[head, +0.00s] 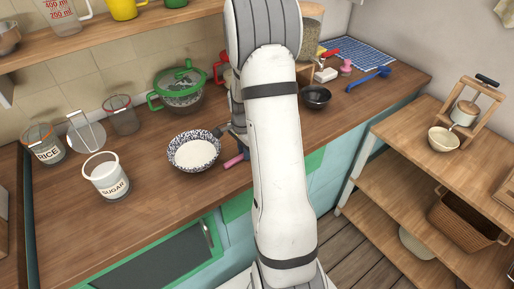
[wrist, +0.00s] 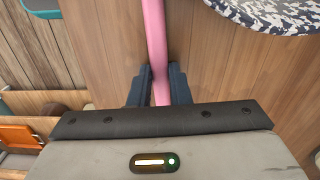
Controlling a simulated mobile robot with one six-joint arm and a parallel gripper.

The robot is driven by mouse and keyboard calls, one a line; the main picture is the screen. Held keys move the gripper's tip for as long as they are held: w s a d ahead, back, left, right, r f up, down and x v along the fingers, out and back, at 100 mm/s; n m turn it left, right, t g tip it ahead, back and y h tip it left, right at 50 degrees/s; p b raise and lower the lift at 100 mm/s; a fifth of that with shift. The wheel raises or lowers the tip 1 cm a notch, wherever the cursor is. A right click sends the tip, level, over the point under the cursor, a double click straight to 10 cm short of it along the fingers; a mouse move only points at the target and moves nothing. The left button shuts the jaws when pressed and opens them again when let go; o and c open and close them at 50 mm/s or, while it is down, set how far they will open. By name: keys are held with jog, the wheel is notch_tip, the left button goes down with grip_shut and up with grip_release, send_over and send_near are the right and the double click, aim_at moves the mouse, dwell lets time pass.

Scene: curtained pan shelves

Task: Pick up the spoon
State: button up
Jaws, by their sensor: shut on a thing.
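A pink handle, which looks like the spoon's (wrist: 155,35), runs up the wrist view between the two dark fingers of my gripper (wrist: 160,86). The fingers are shut on it. Its far end runs out of the top of the picture, so the spoon's head is not seen there. In the head view a pink end of it (head: 234,161) shows over the wooden counter, just left of my arm. My arm hides most of the gripper in that view.
A speckled bowl with white contents (head: 170,155) stands close left of the pink handle. A sugar jar (head: 107,182), green pot (head: 180,101) and small dark bowl (head: 316,99) stand on the counter. A blue utensil (head: 368,79) lies at the back right.

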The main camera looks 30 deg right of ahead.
grip_shut()
notch_tip(320, 180, up, 10)
jog(key=b, duration=0.1)
jog(key=shift+b, duration=0.3)
jog(key=shift+o, duration=1.1)
grip_release()
grip_shut()
